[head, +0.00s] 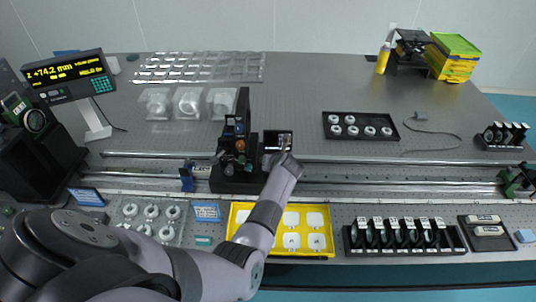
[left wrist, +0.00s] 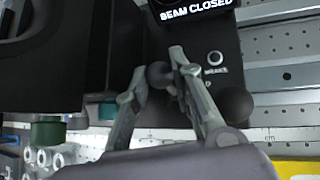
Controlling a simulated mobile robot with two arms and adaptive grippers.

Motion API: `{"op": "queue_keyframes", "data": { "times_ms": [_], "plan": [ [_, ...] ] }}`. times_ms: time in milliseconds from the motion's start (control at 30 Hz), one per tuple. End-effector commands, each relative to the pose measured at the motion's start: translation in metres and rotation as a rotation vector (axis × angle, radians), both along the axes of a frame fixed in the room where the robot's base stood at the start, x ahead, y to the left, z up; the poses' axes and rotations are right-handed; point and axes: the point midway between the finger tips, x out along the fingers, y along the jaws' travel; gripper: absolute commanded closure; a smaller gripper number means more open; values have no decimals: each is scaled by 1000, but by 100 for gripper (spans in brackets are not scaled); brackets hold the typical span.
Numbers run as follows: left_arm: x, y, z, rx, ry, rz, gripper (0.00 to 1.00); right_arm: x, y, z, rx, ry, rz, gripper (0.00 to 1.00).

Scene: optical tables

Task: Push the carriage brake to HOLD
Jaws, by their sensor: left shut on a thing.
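The black carriage (head: 237,180) stands on the long rails in the middle of the head view, with optics mounted on it. My left gripper (head: 284,146) is at the carriage's right side. In the left wrist view my left gripper (left wrist: 160,75) is shut on a dark round knob (left wrist: 159,73), with a finger on each side. The brake panel (left wrist: 215,75), with lettering that seems to read BRAKE and a pale ring, lies just right of the fingers. A HOLD mark is not readable. A "BEAM CLOSED" display (left wrist: 195,10) is above. My right gripper is not in view.
The rails (head: 400,163) run left and right across the table. A yellow tray (head: 237,216) with white pieces is in front of the carriage. A rack of black optics (head: 400,235) is front right. A black tray (head: 360,118) with white rings lies behind the rails.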

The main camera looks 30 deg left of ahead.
Motion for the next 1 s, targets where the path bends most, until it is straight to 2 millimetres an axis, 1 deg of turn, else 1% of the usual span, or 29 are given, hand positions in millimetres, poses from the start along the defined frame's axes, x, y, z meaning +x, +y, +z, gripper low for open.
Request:
{"op": "queue_keyframes", "data": {
  "times_ms": [33,100,400,633,1000],
  "plan": [
    [4,0,4,-26,32,1,100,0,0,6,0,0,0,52],
    [7,2,2,-54,77,0,100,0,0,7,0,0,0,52],
    [15,7,-4,-138,221,-2,100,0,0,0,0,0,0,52],
    [17,10,-5,-166,271,-2,100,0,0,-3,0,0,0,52],
    [17,10,-5,-171,283,-1,100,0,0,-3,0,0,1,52]
  ]
}}
